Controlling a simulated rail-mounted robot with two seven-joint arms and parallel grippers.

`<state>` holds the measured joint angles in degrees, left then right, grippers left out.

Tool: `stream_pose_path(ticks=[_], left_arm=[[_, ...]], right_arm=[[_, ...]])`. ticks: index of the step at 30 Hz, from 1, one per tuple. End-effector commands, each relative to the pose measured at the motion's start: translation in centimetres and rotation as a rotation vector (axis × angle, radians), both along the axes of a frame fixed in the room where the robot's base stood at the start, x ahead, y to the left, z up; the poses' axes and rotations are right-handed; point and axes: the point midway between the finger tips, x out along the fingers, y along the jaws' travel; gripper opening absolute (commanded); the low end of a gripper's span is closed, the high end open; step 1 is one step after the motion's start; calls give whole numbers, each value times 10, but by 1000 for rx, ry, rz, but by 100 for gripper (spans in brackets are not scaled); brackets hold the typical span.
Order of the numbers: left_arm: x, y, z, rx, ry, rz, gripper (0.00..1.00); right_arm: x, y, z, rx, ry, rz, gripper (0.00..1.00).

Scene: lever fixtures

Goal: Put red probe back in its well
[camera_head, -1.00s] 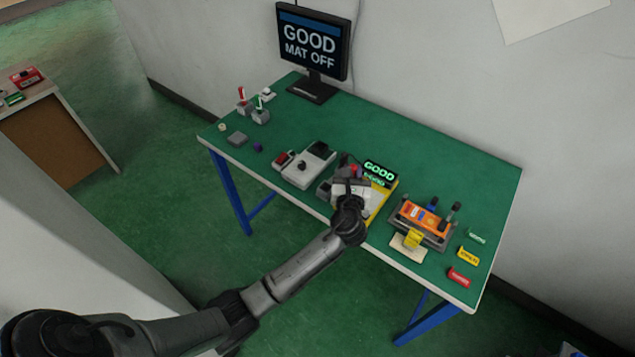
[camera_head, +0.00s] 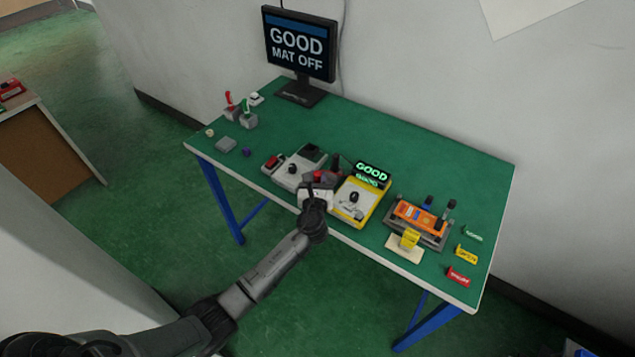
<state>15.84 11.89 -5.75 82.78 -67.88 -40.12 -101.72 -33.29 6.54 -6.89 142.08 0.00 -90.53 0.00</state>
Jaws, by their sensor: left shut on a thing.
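My left gripper (camera_head: 321,178) is over the front middle of the table, at the left side of the yellow tester (camera_head: 357,199). It is shut on a small red piece (camera_head: 318,175), which I take to be the red probe; the jaws and wrist hide most of it. The tester has a black knob and a lit display (camera_head: 372,172) reading GOOD. I cannot make out the probe's well. A light grey device (camera_head: 290,172) with a dark knob stands just left of the gripper. My right gripper is out of view.
An orange-topped fixture (camera_head: 418,216) with a yellow tag stands to the right, near several coloured labels (camera_head: 466,254). Red-handled (camera_head: 229,99) and green-handled (camera_head: 246,106) items stand at the back left, near the monitor (camera_head: 299,44). The table's back middle is clear.

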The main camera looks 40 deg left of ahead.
Motion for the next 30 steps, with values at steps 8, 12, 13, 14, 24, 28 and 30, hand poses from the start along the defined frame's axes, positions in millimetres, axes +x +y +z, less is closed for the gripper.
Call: stream_pose_path(ticks=[8,12,13,14,24,28,30], left_arm=[[0,0,-8,1,-1,0,0],[0,0,-10,1,-1,0,0],[0,0,-11,1,-1,0,0],[0,0,-12,1,-1,0,0],[0,0,-11,1,-1,0,48],[0,0,-11,1,-1,0,48],[0,0,-9,1,-1,0,48]], right_arm=[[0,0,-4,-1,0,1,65],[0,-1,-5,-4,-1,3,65],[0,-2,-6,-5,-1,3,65],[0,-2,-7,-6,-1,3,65],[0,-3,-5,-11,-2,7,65],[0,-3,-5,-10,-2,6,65],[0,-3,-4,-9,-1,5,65]])
